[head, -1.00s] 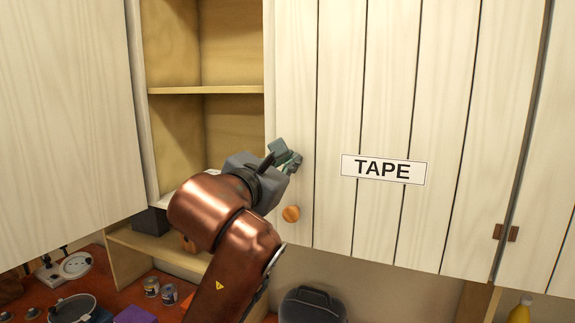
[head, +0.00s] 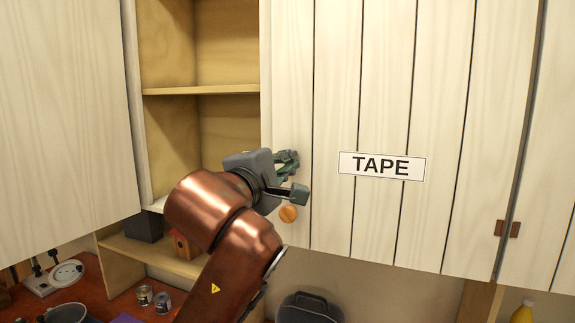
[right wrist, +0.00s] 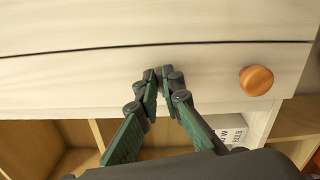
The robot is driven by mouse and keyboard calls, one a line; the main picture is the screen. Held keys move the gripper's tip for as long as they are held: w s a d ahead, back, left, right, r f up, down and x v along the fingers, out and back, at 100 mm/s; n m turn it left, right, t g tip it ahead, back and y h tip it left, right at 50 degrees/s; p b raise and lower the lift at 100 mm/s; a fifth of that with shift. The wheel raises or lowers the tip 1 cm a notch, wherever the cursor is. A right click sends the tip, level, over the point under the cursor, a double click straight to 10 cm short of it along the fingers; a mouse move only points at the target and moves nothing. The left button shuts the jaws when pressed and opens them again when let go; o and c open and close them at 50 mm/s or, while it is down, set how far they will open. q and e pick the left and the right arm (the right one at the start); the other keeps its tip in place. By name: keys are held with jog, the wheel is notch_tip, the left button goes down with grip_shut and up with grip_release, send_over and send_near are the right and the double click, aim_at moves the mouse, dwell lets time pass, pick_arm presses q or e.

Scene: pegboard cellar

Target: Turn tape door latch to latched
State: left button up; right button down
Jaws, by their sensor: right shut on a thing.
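The tape door (head: 390,120) is a pale plank door with a white TAPE label (head: 382,166) and a round wooden knob (head: 288,213) near its lower left corner. The knob also shows in the right wrist view (right wrist: 256,80), right of the fingers. My right gripper (head: 294,178) is at the door's left edge, just above the knob. In the right wrist view its green and dark fingertips (right wrist: 161,78) come together against the door near its edge. It is shut on the latch, which the fingers hide, so its angle cannot be told. My left gripper is out of view.
Open shelves (head: 200,91) lie left of the door, and another pale door (head: 65,120) is at far left.

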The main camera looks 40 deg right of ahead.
jog(key=shift+f+m, duration=0.1)
jog(key=shift+m, duration=1.1)
jog(key=c, duration=2.1)
grip_release()
jog(key=v, duration=1.2)
jog(key=shift+s, duration=0.1)
